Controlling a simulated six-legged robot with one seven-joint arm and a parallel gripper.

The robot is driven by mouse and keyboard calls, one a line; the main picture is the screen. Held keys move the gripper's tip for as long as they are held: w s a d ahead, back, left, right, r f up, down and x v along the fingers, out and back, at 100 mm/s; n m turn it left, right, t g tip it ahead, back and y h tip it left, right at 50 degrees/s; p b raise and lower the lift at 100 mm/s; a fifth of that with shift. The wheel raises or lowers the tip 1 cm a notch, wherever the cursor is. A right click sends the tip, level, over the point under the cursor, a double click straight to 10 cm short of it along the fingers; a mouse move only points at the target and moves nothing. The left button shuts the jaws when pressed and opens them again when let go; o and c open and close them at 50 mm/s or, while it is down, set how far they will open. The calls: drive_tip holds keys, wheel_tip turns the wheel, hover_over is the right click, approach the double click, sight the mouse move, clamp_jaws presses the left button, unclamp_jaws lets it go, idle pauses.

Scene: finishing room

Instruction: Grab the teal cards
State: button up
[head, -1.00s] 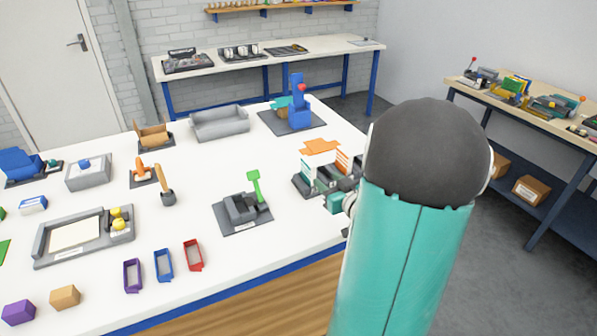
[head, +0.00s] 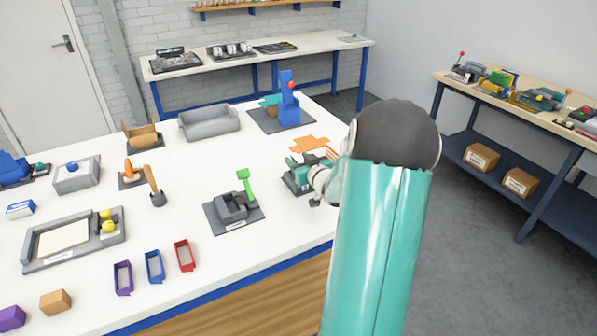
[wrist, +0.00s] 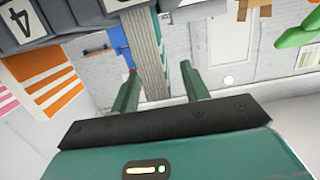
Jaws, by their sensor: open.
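The card rack (head: 290,187) stands at the right edge of the white table, mostly hidden behind my arm. My gripper (head: 300,172) is at the rack. In the wrist view the picture is roughly upside down, with the numbered dark rack (wrist: 85,18) along the top. A pack of cards seen edge-on (wrist: 147,50) sticks out of a slot, between the two open fingers of my gripper (wrist: 160,82). Orange-striped cards (wrist: 52,76) are at the left, outside the fingers.
Pink-striped cards (wrist: 8,98) sit beyond the orange ones. A blue stand (head: 287,103) is farther back. The table between is clear.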

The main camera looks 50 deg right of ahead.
drive_tip(key=shift+w+d, duration=0.1)
drive_tip(key=shift+w, duration=0.2)
clamp_jaws()
